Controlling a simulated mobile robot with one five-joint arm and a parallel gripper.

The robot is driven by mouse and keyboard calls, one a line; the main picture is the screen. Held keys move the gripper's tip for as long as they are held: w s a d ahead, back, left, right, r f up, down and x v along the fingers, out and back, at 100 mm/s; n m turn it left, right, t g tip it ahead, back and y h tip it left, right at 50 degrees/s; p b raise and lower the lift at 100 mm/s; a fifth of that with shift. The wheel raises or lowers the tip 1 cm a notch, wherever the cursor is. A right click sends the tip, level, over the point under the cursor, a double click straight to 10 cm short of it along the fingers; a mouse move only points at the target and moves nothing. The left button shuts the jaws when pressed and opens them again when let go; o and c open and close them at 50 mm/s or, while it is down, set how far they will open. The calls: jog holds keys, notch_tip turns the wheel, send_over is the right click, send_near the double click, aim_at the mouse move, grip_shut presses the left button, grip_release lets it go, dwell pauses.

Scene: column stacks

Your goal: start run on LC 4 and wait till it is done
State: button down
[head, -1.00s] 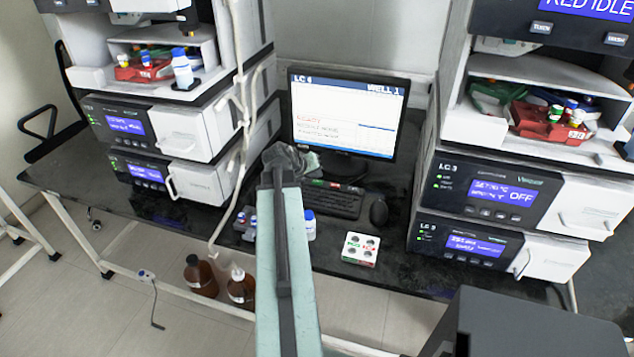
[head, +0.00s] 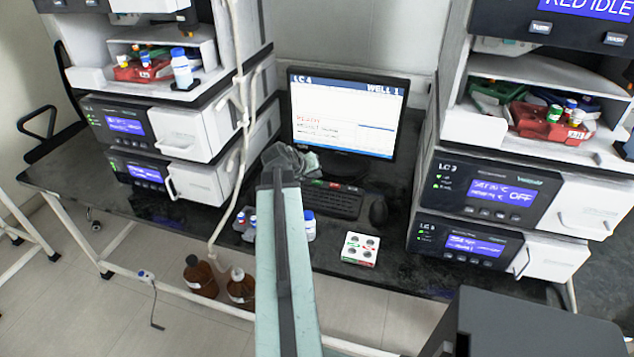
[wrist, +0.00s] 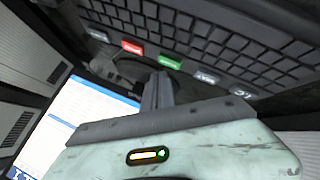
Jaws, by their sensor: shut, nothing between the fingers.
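The LC 4 monitor (head: 345,112) stands at the back of the bench. Its header reads LC 4 and WELL 1, with a red line that looks like READY. Part of the bright screen shows at left in the wrist view (wrist: 70,115). The black keyboard (head: 333,202) lies in front of it. In the wrist view its key row includes a red key (wrist: 134,47), a green key (wrist: 170,62) and grey keys (wrist: 207,77). My gripper (head: 294,158) is shut and empty, in front of the screen near the keyboard's far left. Contact with a key cannot be told.
A mouse (head: 379,211) lies right of the keyboard. A white block with round wells (head: 360,249) and a blue-capped bottle (head: 309,226) stand near the bench front. Instrument stacks flank the monitor at left (head: 185,135) and right (head: 500,195). Brown bottles (head: 240,290) stand below.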

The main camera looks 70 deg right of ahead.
aim_at(315, 183)
dwell(0.3)
jog(key=shift+f+b, duration=0.4)
jog(key=shift+f+b, duration=0.4)
dwell(0.5)
dwell(0.3)
jog(key=shift+r+p, duration=0.85)
notch_tip(315, 183, up, 5)
jog(key=p, duration=0.5)
jog(key=shift+r, duration=0.1)
dwell(4.4)
